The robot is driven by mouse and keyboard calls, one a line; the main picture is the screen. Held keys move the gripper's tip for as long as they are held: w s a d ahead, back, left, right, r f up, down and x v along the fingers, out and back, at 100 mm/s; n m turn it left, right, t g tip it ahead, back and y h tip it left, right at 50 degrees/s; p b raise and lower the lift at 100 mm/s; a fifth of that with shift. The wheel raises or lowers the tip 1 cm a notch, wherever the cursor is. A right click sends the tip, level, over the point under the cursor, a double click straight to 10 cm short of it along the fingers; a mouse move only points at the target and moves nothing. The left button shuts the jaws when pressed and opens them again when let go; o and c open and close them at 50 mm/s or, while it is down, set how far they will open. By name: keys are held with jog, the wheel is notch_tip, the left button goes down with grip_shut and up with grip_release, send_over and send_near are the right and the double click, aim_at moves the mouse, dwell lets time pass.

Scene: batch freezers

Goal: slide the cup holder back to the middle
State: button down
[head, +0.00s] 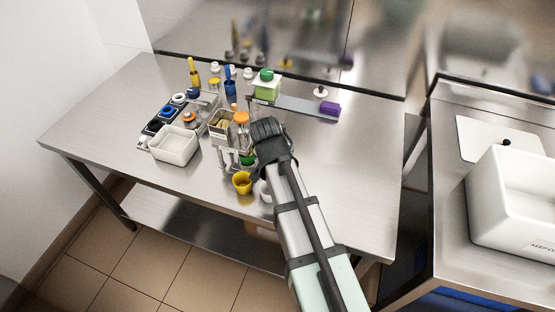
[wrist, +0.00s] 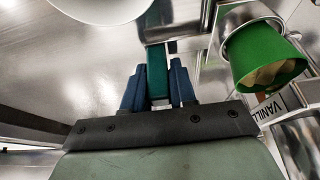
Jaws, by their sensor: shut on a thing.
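In the wrist view, the two blue fingers of my gripper (wrist: 157,92) are shut on a teal grip (wrist: 157,68), with a metal piece beyond it. To its right a green cup (wrist: 265,58) sits tilted in the picture inside a metal ring of the cup holder (wrist: 236,16). A white round rim (wrist: 100,8) shows at the top left. In the head view, my dark gripper (head: 270,132) covers the grip. Beside it are the green cup (head: 248,160), a yellow cup (head: 242,183) and part of a white cup (head: 264,190); the holder's frame is mostly hidden.
A white tub (head: 174,146) and metal bins (head: 222,124) stand to the left on the steel table (head: 350,160). Behind are a green-lidded box (head: 266,85) and a strip with a purple end (head: 329,108). The table's right side is clear.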

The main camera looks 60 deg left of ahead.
jog(key=shift+a, duration=0.1)
jog(key=w+a, duration=0.8)
jog(key=shift+w, duration=0.1)
jog(key=c, duration=1)
grip_release()
jog(key=shift+d+r, duration=0.1)
jog(key=shift+r, duration=0.05)
jog(key=v, duration=1.3)
jog(key=shift+r, duration=0.25)
